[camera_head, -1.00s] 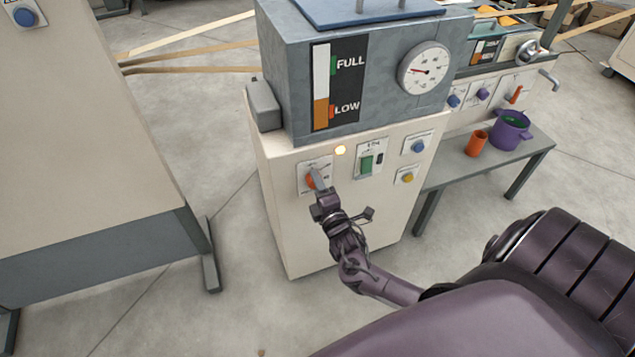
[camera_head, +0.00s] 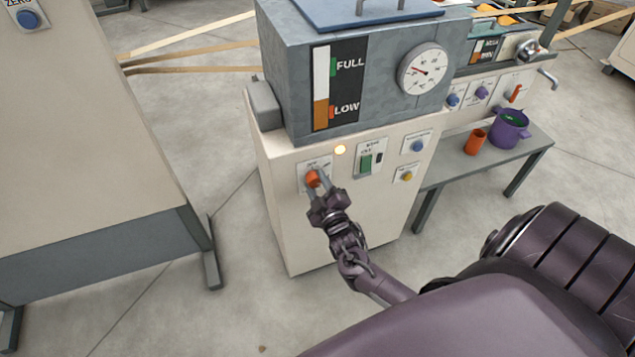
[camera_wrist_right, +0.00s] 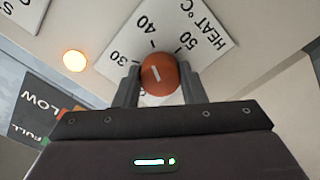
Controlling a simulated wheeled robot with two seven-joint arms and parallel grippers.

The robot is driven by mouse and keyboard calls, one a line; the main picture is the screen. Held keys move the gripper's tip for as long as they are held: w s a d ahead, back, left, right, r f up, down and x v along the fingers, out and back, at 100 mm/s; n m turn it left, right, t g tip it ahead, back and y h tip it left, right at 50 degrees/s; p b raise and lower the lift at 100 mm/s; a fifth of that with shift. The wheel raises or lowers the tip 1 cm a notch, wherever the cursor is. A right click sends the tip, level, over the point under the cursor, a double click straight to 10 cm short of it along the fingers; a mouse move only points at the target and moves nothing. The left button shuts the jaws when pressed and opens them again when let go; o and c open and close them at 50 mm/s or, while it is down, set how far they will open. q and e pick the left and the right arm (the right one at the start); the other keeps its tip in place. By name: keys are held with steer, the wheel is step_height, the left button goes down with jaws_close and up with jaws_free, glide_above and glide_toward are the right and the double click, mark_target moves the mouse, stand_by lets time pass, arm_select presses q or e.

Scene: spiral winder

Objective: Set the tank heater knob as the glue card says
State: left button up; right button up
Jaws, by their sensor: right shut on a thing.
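The orange tank heater knob (camera_head: 313,179) is on the cream front panel under the grey tank (camera_head: 385,110). In the right wrist view the knob (camera_wrist_right: 160,75) sits on a white plate (camera_wrist_right: 196,22) marked HEAT °C, with 30, 40 and 50 readable. A short white line on the knob points roughly toward the 40 side. My right gripper (camera_head: 316,184) is shut on the knob, with one finger on each side of it in the wrist view (camera_wrist_right: 160,88). My left gripper is not in view. I cannot make out a glue card.
A lit amber lamp (camera_head: 340,149), a green switch (camera_head: 366,163), a blue button (camera_head: 417,146) and a yellow button (camera_head: 407,175) are near the knob. A dial gauge (camera_head: 424,70) is on the tank. A purple pot (camera_head: 511,130) and orange cup (camera_head: 475,142) stand on a side bench.

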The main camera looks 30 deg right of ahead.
steer(key=shift+m, duration=0.3)
stand_by(0.4)
steer(key=o, duration=1)
steer(key=shift+s, duration=0.1)
steer(key=v, duration=0.7)
steer(key=shift+s, duration=0.3)
steer(key=shift+a, duration=0.1)
